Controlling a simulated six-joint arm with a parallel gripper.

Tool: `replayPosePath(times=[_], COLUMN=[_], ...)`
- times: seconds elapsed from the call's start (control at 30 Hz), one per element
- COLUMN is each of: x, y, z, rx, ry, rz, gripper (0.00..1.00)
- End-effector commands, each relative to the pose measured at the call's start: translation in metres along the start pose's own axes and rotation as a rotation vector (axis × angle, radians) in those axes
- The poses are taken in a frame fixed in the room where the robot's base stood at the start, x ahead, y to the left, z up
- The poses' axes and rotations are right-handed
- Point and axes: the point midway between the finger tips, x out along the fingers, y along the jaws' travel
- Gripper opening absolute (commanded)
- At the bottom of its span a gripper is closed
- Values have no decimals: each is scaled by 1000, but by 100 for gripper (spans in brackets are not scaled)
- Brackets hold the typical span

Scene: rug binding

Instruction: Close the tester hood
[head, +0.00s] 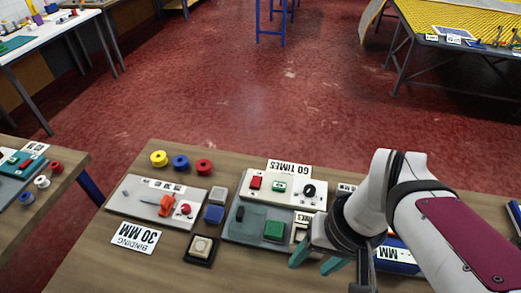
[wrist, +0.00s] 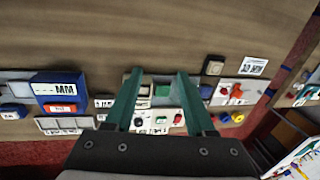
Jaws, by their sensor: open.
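A tester-like unit (head: 232,222) stands on the bench at the centre of the head view, left of my gripper. It has a pale control panel with red and green buttons and a black knob, a "60 TIMES" sign behind, and a grey bed with a green block (head: 275,230). I cannot tell for certain which part is its hood. My gripper (head: 316,260) is open and empty, its teal fingers beside the unit's front right corner and hiding part of it. In the wrist view the green block (wrist: 162,90) shows between the spread fingers (wrist: 158,74).
A blue box with an "MM" label (wrist: 60,90) stands on the other side of my gripper. A white panel with an orange lever (head: 165,206), a "BINDING 30 MM" card (head: 136,236), a black-based pale button (head: 201,248) and coloured spools (head: 181,162) lie to the left.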

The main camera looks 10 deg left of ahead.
Motion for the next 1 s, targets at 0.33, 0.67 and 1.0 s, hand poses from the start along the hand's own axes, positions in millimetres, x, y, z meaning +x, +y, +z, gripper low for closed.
replayPosePath(times=[0.33, 0.67, 1.0], x=[97, 150, 203], y=[-165, -181, -175], z=[-168, -174, -175], rx=[-1430, -1523, -1515], ry=[96, 106, 110], rz=[-98, -101, -98], gripper=[0, 0, 0])
